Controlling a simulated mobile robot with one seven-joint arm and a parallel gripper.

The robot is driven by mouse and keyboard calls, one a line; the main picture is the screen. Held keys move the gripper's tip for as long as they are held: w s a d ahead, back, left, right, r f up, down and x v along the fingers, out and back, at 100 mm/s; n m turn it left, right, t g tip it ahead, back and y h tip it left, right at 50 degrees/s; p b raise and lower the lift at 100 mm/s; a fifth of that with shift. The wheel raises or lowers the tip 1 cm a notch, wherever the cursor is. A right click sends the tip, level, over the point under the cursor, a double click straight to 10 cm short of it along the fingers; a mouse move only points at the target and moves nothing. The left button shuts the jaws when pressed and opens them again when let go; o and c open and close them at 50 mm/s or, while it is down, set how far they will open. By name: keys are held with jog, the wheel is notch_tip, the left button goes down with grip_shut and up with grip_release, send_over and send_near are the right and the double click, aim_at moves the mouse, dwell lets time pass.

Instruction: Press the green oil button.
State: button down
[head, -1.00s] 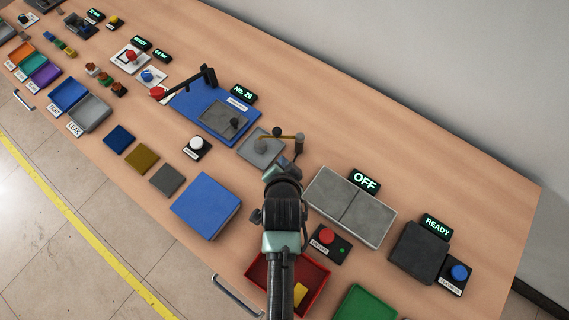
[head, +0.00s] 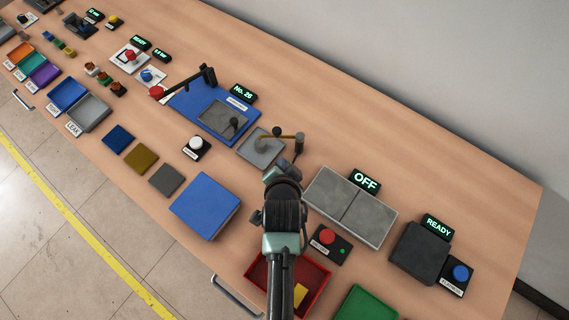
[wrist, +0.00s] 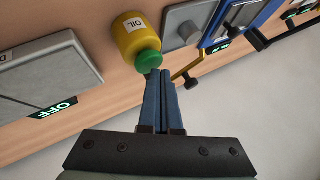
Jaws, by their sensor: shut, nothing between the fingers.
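The yellow oil container (wrist: 131,36) with a white "OIL" label shows in the wrist view, upper middle. Its green button (wrist: 149,60) is the round cap at the end facing my fingers. My gripper (wrist: 156,73) is shut and empty, its two blue fingers side by side. In the picture the fingertips are right at the lower edge of the green button; I cannot tell whether they touch it. In the head view my gripper (head: 290,165) is at mid-table, partly hidden by my wrist, and the oil container is hidden by my arm.
A brass lever (head: 289,136) stands close behind my gripper on a grey plate (head: 254,150). A grey two-part slab (head: 350,207) with an OFF display (head: 365,181) is to the right. A red button (head: 327,237) and red tray (head: 322,283) are nearer the front.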

jog(key=shift+f, duration=0.45)
dwell(0.3)
jog(key=shift+r, duration=0.1)
jog(key=shift+r+p, duration=0.7)
jog(key=shift+r, duration=0.15)
notch_tip(320, 180, up, 5)
jog(key=p, duration=0.5)
jog(key=shift+r, duration=0.1)
dwell(0.7)
